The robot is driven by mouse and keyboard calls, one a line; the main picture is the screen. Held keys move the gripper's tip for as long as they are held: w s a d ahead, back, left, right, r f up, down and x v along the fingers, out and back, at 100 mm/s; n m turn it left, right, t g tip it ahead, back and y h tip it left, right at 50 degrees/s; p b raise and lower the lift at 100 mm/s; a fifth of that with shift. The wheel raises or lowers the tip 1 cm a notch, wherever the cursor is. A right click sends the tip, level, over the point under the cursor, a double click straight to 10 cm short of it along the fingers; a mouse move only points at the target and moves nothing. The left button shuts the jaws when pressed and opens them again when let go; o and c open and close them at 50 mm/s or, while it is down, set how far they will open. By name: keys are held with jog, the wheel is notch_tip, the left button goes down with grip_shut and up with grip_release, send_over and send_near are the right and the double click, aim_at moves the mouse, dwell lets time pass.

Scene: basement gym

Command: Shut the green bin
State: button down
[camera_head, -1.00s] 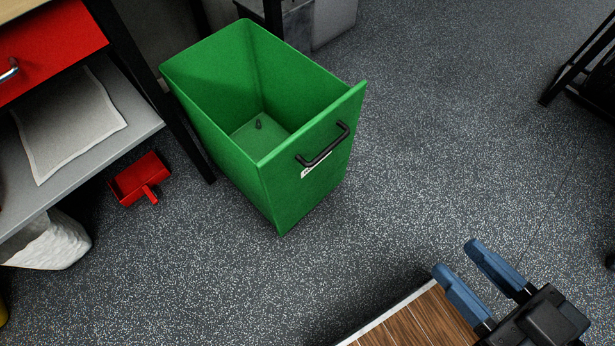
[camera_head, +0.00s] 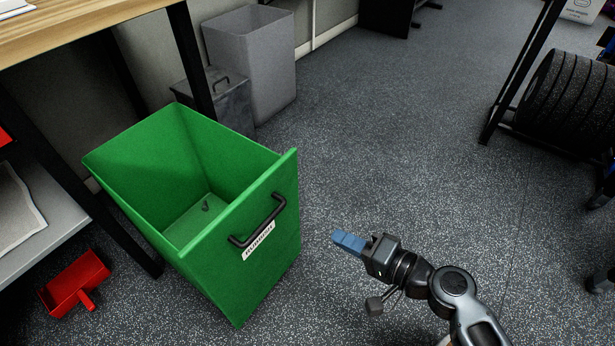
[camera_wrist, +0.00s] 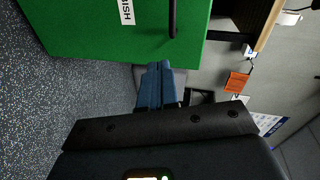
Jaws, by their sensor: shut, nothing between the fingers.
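The green bin (camera_head: 222,268) is a pull-out drawer, open at the top and drawn out from under the workbench. Its front panel carries a black handle (camera_head: 258,222) and a white label reading "RUBBISH" (camera_head: 258,241). A small dark object lies on its floor. My gripper (camera_head: 348,242) has blue fingers, shut and empty, to the right of the bin front and apart from it in the head view. In the wrist view, the fingers (camera_wrist: 154,84) point toward the green front panel (camera_wrist: 110,35), with part of the handle (camera_wrist: 172,18) at the top.
A grey bin (camera_head: 250,65) and a lidded metal box (camera_head: 215,98) stand behind the green bin. A red dustpan (camera_head: 76,283) lies on the floor at left. A rack of black weight plates (camera_head: 565,100) stands at right. The speckled floor between is open.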

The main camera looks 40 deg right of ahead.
jog(key=w+d+r+m+t+y, duration=0.1)
jog(key=w+d+r+t+y, duration=0.1)
jog(key=w+d+r, duration=0.15)
jog(key=b, duration=0.2)
send_near(282, 169)
jog(key=x, duration=0.6)
jog(key=shift+w+a, duration=0.1)
jog(key=shift+w, duration=0.3)
